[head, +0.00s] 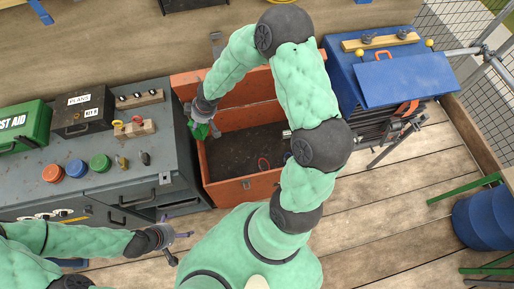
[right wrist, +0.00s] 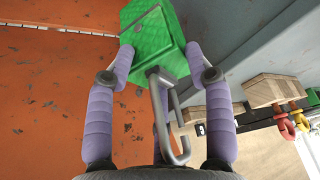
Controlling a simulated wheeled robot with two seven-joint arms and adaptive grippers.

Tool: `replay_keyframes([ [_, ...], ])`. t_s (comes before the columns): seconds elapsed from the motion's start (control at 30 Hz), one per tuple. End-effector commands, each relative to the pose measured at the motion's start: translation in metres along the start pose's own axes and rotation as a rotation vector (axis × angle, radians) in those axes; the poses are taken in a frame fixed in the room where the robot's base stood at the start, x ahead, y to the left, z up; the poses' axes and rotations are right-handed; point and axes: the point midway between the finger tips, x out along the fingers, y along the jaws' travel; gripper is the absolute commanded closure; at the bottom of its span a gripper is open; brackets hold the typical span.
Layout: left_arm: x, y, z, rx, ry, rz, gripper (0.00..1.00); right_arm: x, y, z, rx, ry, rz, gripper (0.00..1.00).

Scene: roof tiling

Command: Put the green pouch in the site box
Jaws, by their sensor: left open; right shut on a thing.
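The green pouch (head: 201,131) is in my right gripper (head: 203,122), above the left rim of the orange site box (head: 243,191). In the right wrist view the pouch (right wrist: 157,48) is a bright green block shape with a metal hook hanging from it, held between the purple finger pads of the right gripper (right wrist: 160,70). The site box is open, with a dark floor. My left gripper (head: 178,246) is open and empty, low in front of the grey workbench.
The workbench (head: 60,180) left of the box carries a green first aid case (head: 22,127), a dark plans box (head: 82,110) and coloured round tubs (head: 77,168). A blue chest (head: 375,75) stands at right.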

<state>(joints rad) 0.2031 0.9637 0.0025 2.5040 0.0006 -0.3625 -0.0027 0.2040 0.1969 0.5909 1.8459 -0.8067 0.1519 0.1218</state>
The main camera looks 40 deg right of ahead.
Motion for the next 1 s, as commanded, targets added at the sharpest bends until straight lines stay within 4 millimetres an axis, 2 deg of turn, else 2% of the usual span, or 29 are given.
replay_keyframes([
  [0.03,0.003,-0.001,0.0,0.0,0.0,0.0,0.0,0.012,0.004,0.006,-0.021,-0.003,-0.012,1.0],
  [0.3,0.01,-0.003,-0.001,0.001,0.001,0.0,0.0,0.059,0.015,0.028,-0.152,0.001,-0.062,1.0],
  [0.77,0.017,-0.006,-0.001,0.001,0.001,0.0,0.0,0.111,0.021,0.059,-0.294,0.006,-0.117,1.0],
  [1.0,0.026,-0.009,-0.001,0.001,0.001,0.0,0.0,0.161,0.018,0.095,-0.415,0.007,-0.169,1.0],
])
